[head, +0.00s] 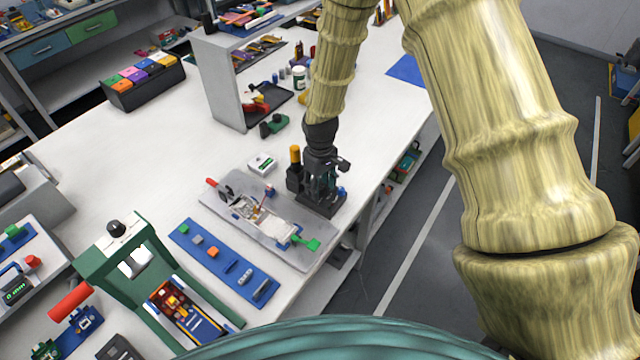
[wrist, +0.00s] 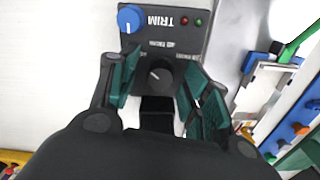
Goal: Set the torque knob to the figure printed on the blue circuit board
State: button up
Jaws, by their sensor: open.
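A dark control box (head: 318,204) stands near the table's right edge, under my gripper (head: 322,185). In the wrist view the box (wrist: 185,42) carries a black knob (wrist: 160,74) with a pale pointer line, and a blue knob (wrist: 130,18) beside the upside-down word TRIM. The small print around the black knob is too small to read. My gripper (wrist: 155,92) is open, its green fingers on either side of the black knob; contact cannot be told. A long blue board (head: 226,263) with small parts lies left of the box; I can read no figure on it.
A grey tray (head: 212,198) with a red-handled device lies left of the box. A green press frame (head: 105,262) with a red handle (head: 70,300) stands at the front left. A shelf unit (head: 218,85) stands behind. The table's middle left is clear.

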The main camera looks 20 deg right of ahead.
jog(key=c, duration=1.1)
jog(key=shift+o, duration=0.2)
jog(key=shift+m, duration=0.3)
jog(key=m, duration=0.4)
jog(key=shift+m, duration=2.5)
jog(key=o, duration=1.1)
jog(key=shift+c, duration=0.2)
